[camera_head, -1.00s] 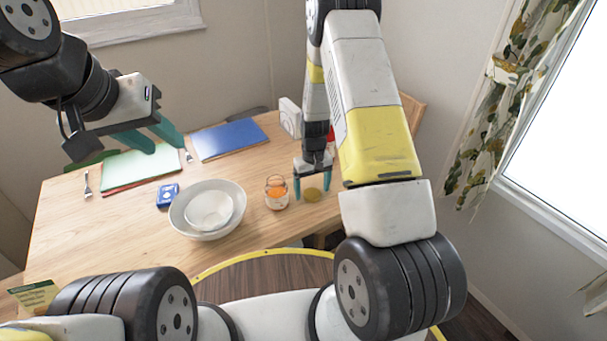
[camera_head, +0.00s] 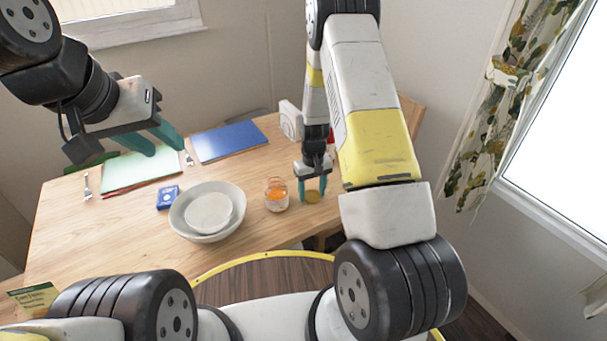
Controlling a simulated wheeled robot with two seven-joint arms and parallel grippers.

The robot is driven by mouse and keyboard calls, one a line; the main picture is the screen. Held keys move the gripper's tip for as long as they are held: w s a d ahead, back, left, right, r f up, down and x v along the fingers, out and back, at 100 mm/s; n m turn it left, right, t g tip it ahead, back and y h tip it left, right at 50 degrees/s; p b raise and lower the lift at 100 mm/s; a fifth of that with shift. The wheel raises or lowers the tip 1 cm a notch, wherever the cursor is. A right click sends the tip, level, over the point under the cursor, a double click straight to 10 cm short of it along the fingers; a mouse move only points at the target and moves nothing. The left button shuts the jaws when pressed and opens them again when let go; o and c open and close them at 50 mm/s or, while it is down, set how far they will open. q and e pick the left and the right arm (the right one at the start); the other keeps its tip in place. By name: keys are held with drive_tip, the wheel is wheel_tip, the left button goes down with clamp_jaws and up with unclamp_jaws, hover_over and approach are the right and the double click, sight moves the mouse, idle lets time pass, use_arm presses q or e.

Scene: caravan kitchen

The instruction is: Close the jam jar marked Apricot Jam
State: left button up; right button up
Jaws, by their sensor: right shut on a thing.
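The jam jar (camera_head: 277,196) is a small glass jar with orange contents, upright on the table and seemingly open at the top. Its label is too small to read. A round gold lid (camera_head: 313,197) is just right of the jar, apart from it. My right gripper (camera_head: 312,194) points down with its teal fingers on both sides of the lid, shut on it. I cannot tell whether the lid still touches the table. My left gripper (camera_head: 158,142) is open and empty above the left back of the table.
A large bowl (camera_head: 178,226) with a smaller dish in it stands left of the jar. A blue card box (camera_head: 168,197), a green placemat (camera_head: 125,172), a blue placemat (camera_head: 230,140) and forks lie further left and back. A white box (camera_head: 290,120) stands at the back right.

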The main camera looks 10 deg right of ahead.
drive_tip(key=shift+r, duration=0.55)
wheel_tip(320, 180, up, 2)
drive_tip(key=shift+r, duration=0.1)
drive_tip(key=shift+s+a+r, duration=0.2)
drive_tip(key=shift+s+a, duration=0.1)
drive_tip(key=shift+s, duration=0.2)
drive_tip(key=s+a, duration=0.2)
drive_tip(key=s, duration=0.2)
drive_tip(key=s+a+r, duration=0.1)
drive_tip(key=s+a, duration=0.2)
drive_tip(key=s, duration=0.1)
drive_tip(key=s+a, duration=0.2)
drive_tip(key=s, duration=0.2)
drive_tip(key=shift+s+a+r, duration=0.15)
drive_tip(key=shift+s+a, duration=0.1)
drive_tip(key=shift+s, duration=0.15)
drive_tip(key=shift+w+d+r, duration=0.1)
drive_tip(key=shift+w+r, duration=0.05)
drive_tip(key=shift+w, duration=0.15)
wheel_tip(320, 180, up, 7)
drive_tip(key=m, duration=0.2)
hover_over(311, 198)
drive_tip(key=s, duration=0.4)
drive_tip(key=shift+s+a+r, duration=0.1)
drive_tip(key=shift+a+r, duration=0.05)
drive_tip(key=shift+a, duration=0.05)
